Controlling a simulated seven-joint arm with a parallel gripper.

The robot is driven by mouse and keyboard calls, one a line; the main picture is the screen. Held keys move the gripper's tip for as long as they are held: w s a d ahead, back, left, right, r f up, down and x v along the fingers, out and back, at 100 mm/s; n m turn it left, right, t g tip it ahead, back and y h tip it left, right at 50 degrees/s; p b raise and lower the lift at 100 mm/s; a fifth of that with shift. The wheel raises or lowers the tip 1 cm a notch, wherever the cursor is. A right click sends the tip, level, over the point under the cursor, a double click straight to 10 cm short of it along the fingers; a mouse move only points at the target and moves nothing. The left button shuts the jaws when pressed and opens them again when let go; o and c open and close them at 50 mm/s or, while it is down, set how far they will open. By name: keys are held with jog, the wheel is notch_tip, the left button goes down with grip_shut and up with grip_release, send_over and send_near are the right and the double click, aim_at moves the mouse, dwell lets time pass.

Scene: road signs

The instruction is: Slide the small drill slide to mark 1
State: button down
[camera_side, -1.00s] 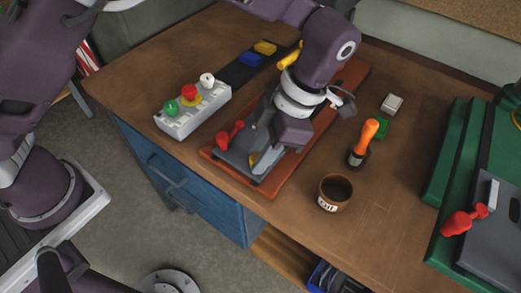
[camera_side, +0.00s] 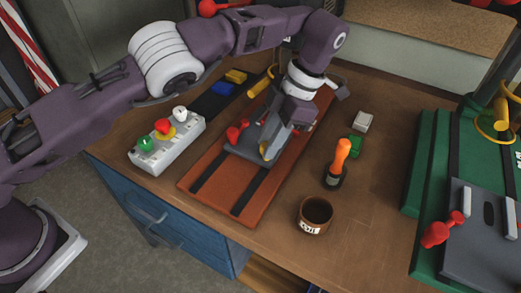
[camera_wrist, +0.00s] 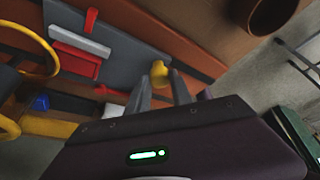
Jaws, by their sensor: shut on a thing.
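The small drill slide (camera_side: 243,147) is a grey plate with a red lever (camera_side: 236,132) on its left side. It sits on black rails (camera_side: 252,192) on a red-brown base (camera_side: 215,190), with a bare stretch of rail at the near end. My gripper (camera_side: 270,150) is shut on the slide's yellow knob (camera_side: 263,153). In the wrist view the knob (camera_wrist: 159,70) shows at my fingertips (camera_wrist: 160,88), with the grey plate (camera_wrist: 125,62) beyond. My gripper hides part of the slide's far side. I cannot read any mark numbers.
A white button box (camera_side: 165,145) stands left of the base. An orange-handled tool (camera_side: 342,155), a brown cup (camera_side: 315,214) and a green block (camera_side: 356,146) stand to its right. A larger green machine (camera_side: 420,190) is at the far right.

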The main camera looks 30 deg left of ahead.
jog(key=shift+w, duration=0.15)
jog(key=c, duration=1.1)
grip_release()
jog(key=shift+c, duration=0.2)
jog(key=shift+s+d, duration=0.1)
jog(key=shift+s, duration=0.4)
jog(key=s, duration=1.1)
jog(key=shift+s+r, duration=0.2)
jog(key=shift+s, duration=0.1)
jog(key=a+v, duration=0.1)
jog(key=v, duration=0.6)
jog(key=s+a+r+m+t+h, duration=0.2)
jog(key=s+a+r+m, duration=0.1)
jog(key=a+r+m, duration=0.3)
jog(key=s+a+r+m+t+h, duration=0.2)
jog(key=s+a+r+m, duration=0.2)
jog(key=a+r+m, duration=0.3)
jog(key=a+m, duration=0.3)
jog(key=shift+s+a+m+t+h, duration=0.2)
jog(key=shift+s+m+t+h, duration=0.1)
jog(key=shift+t+h, duration=0.1)
